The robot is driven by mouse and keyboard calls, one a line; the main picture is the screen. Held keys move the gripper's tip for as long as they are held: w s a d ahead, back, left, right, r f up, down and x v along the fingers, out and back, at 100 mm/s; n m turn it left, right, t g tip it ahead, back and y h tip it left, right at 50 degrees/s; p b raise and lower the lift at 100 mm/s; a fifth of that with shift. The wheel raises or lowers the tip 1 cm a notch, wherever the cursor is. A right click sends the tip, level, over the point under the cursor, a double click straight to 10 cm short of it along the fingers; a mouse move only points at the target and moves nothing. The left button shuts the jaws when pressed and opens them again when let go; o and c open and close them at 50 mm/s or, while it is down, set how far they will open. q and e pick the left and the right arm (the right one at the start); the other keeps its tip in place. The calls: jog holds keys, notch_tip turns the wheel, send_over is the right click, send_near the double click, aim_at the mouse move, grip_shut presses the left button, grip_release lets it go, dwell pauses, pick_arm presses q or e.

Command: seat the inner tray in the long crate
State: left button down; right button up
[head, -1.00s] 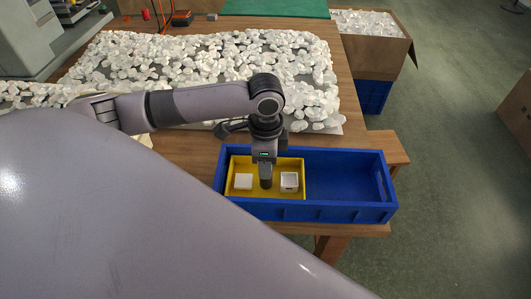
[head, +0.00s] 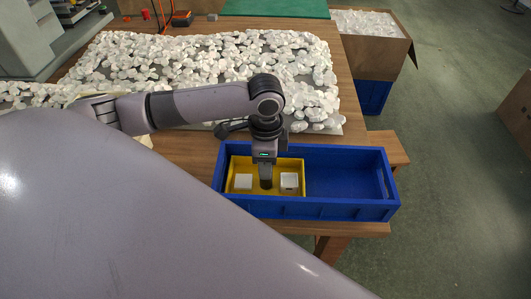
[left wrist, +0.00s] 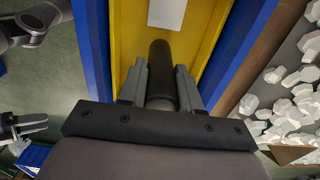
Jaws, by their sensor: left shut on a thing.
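The long blue crate (head: 345,208) lies along the table's front edge. The yellow inner tray (head: 296,163) is inside its left part, and the crate's front wall hides the tray's lower side. The tray appears level; whether its underside touches the crate cannot be seen. My left gripper (head: 265,180) points down into the middle of the tray. In the left wrist view its fingers (left wrist: 161,88) are shut on the tray's dark round post (left wrist: 160,58). A dark gripper, seemingly my right (left wrist: 25,132), shows small at the left edge of that view, away from the crate.
Two white blocks (head: 243,181) (head: 289,181) lie in the tray, either side of the post. The crate's right part (head: 343,178) is empty. Many whitish pieces (head: 210,70) cover the table behind. A cardboard box (head: 375,48) stands at back right.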

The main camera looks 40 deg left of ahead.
pick_arm(q)
jog(key=shift+r, duration=2)
jog(key=shift+f, duration=0.25)
dwell(0.7)
jog(key=c, duration=0.7)
grip_release()
notch_tip(320, 180, up, 7)
jog(key=shift+r, duration=0.1)
jog(key=shift+c, duration=0.4)
